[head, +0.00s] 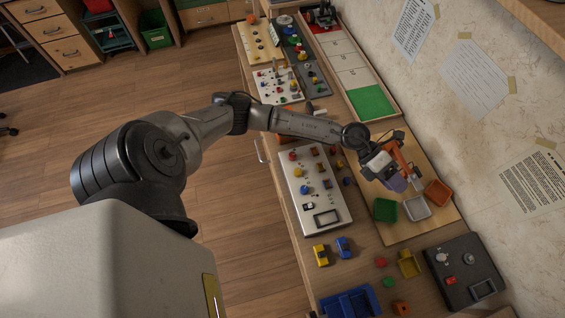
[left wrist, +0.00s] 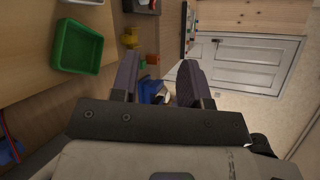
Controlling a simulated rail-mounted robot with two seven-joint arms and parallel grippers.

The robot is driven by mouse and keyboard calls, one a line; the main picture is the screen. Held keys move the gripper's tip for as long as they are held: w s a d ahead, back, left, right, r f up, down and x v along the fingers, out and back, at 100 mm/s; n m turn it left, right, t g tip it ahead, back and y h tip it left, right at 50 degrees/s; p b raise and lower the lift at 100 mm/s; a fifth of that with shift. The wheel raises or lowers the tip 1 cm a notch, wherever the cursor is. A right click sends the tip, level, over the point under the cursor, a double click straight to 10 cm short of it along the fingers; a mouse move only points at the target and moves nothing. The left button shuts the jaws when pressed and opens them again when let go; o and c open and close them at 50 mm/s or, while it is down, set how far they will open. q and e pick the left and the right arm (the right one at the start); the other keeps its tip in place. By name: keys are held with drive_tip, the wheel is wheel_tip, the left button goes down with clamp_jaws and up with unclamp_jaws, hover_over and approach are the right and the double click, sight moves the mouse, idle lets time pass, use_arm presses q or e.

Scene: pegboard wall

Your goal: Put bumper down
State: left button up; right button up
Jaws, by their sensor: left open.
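My left gripper (head: 396,182) is over the wooden board (head: 425,150) by the wall, near its small bins. In the left wrist view its two dark purple fingers (left wrist: 158,82) stand apart, with nothing visibly gripped between them. I cannot make out with certainty which thing is the bumper. An orange upright part (head: 404,157) shows just behind the gripper; whether they touch is unclear. A green bin (head: 384,210), a white bin (head: 417,209) and an orange bin (head: 437,193) sit on the board. The green bin also shows in the left wrist view (left wrist: 76,47). My right gripper is not in view.
A white panel with knobs (head: 323,187) lies left of the board. A yellow toy car (head: 321,254), a blue toy car (head: 344,247), a blue bin (head: 350,302) and a dark box (head: 463,272) are nearer. The papered wall borders the bench on the right.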

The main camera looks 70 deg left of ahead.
use_arm(q)
drive_tip(key=s+d+r+n+t+y, duration=0.2)
drive_tip(key=d+r+n+t, duration=0.2)
drive_tip(key=n+t, duration=0.75)
drive_tip(key=s+a+f+n+g+y, duration=0.2)
drive_tip(key=s+f+n+y, duration=0.1)
drive_tip(key=n, duration=0.3)
drive_tip(key=s+a+f+n+g+y, duration=0.2)
drive_tip(key=s+f+n+y, duration=0.1)
drive_tip(key=s+n+y, duration=0.2)
drive_tip(key=s+a+f+n+g+y, duration=0.2)
drive_tip(key=s+f+n+g+y, duration=0.1)
drive_tip(key=s+n, duration=0.3)
drive_tip(key=shift+s+a+n+y, duration=0.1)
drive_tip(key=shift+a+n+y, duration=0.35)
drive_tip(key=shift+n, duration=0.4)
drive_tip(key=s+d+f+n+g+h, duration=0.1)
drive_tip(key=s+g, duration=0.6)
drive_tip(key=s, duration=0.7)
wheel_tip(320, 180, down, 2)
drive_tip(key=shift+s+d+f+n, duration=0.15)
drive_tip(key=shift+s+f+n, duration=0.1)
drive_tip(key=shift+n, duration=0.65)
